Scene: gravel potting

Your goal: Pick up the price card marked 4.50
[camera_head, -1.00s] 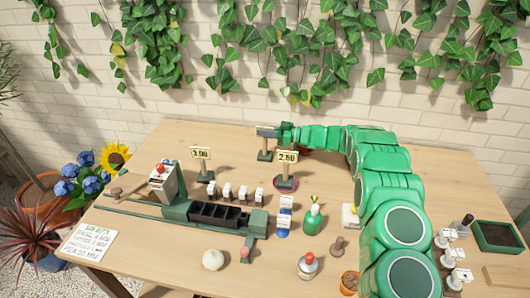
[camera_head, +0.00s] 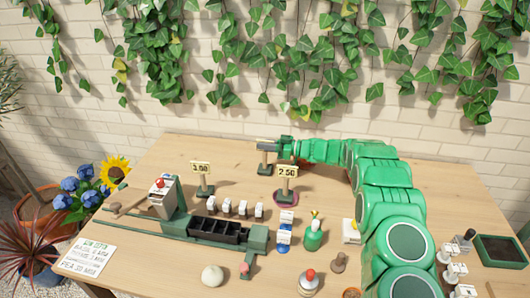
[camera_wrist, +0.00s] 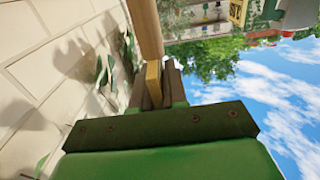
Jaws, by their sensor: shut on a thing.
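My gripper (camera_head: 266,146) is at the back of the table, shut on the top of a price card stand. The stand's wooden post and dark base (camera_head: 265,169) show below the fingers in the head view, and the base appears to be on the tabletop. In the wrist view the gripper (camera_wrist: 157,75) has a yellow card edge (camera_wrist: 153,82) between its fingers, with the wooden post (camera_wrist: 146,28) beyond. The held card's face is hidden, so its marking cannot be read. Two other price cards read 3.00 (camera_head: 200,168) and 2.50 (camera_head: 287,171).
The 2.50 stand is close in front of my gripper; the 3.00 stand is to the left. A green rack with a black tray (camera_head: 218,231), a green bottle (camera_head: 314,232) and small white-labelled items fill the middle. Ivy (camera_head: 310,60) hangs on the wall behind.

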